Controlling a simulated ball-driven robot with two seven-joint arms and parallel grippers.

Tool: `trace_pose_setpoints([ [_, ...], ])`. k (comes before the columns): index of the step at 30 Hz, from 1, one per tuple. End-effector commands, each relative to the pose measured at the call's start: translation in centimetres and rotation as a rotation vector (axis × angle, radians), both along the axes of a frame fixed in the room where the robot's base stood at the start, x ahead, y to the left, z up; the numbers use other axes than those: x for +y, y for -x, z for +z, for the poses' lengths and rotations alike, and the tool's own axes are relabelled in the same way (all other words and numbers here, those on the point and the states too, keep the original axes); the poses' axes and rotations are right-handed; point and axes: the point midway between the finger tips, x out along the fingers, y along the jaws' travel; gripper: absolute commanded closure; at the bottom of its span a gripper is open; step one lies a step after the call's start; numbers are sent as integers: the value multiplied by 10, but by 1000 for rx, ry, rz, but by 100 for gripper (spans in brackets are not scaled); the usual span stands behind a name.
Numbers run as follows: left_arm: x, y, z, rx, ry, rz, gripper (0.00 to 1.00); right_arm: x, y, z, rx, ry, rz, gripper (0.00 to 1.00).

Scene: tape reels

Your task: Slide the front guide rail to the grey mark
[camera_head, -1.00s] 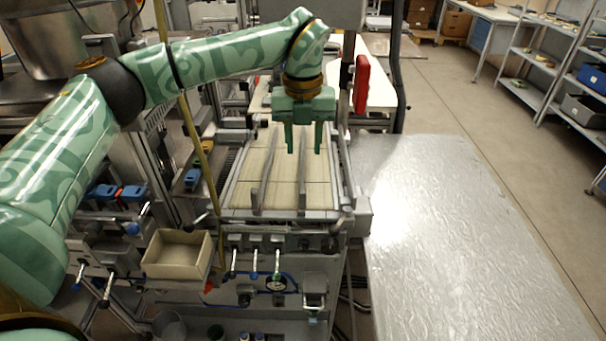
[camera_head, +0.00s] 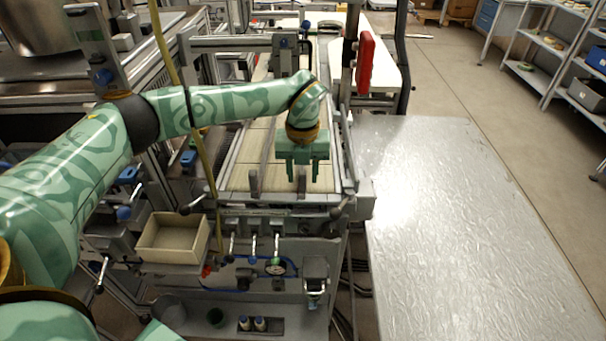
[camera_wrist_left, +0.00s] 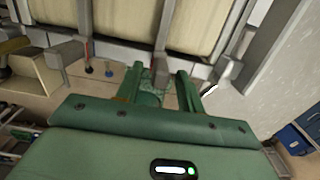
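Two grey guide rails run along the pale slatted belt (camera_head: 238,178) in the head view. The left rail (camera_head: 254,182) stands clear of my gripper. My left gripper (camera_head: 302,178) points down at the near end of the right rail (camera_head: 301,184). In the left wrist view, my left gripper's fingers (camera_wrist_left: 158,84) are apart, with the grey rail end (camera_wrist_left: 160,68) between them and a gap showing on both sides. I cannot make out the grey mark. My right gripper is out of view.
A beige open box (camera_head: 173,252) sits left of the belt's near end. Several small levers (camera_head: 254,250) stand below the near edge. A bare metal table (camera_head: 465,235) lies to the right. A yellow hose (camera_head: 190,110) hangs at the left.

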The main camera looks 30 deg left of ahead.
Motion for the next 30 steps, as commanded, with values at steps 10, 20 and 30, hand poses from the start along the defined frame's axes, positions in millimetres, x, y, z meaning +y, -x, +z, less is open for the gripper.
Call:
trace_pose_setpoints([
  [10,0,0,-6,-1,0,0,62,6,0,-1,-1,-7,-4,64],
  [20,-2,-1,-6,0,1,-1,100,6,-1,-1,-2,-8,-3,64],
  [30,-57,-28,-6,-2,1,-2,100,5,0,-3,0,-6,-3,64],
])
